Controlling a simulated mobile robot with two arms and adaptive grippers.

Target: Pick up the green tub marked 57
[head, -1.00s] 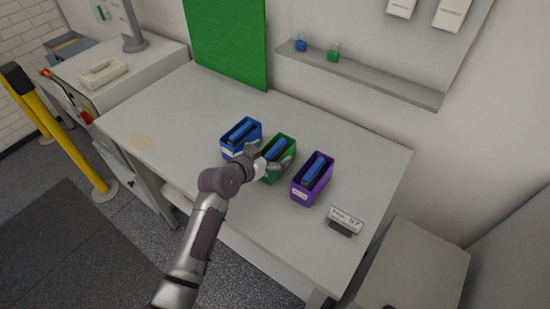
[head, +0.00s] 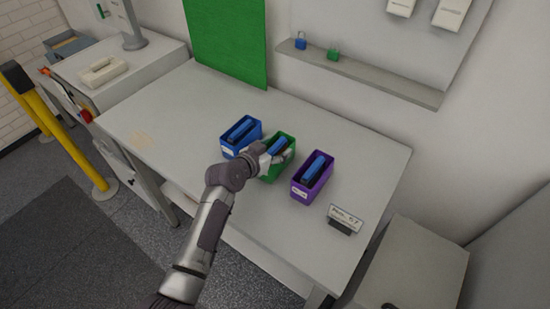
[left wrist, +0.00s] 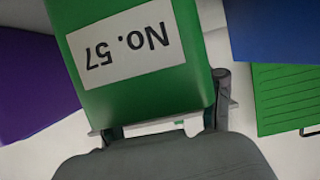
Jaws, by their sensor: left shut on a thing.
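The green tub (head: 270,173) stands between a blue tub (head: 229,151) and a purple tub (head: 302,192) on the pale table, with a dark blue item inside it. In the left wrist view the green tub (left wrist: 150,80) fills the upper middle, and its label reads No. 57, upside down. My left gripper (head: 272,158) is at the green tub and shut on it; its fingers partly hide the tub in the head view. I cannot tell whether the tub touches the table. My right gripper is not in view.
The blue and purple tubs stand close on either side. A small sign (head: 345,218) stands at the table's right front. A shelf (head: 370,75) with two padlocks is on the wall behind. The table's left part (head: 160,110) is mostly clear.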

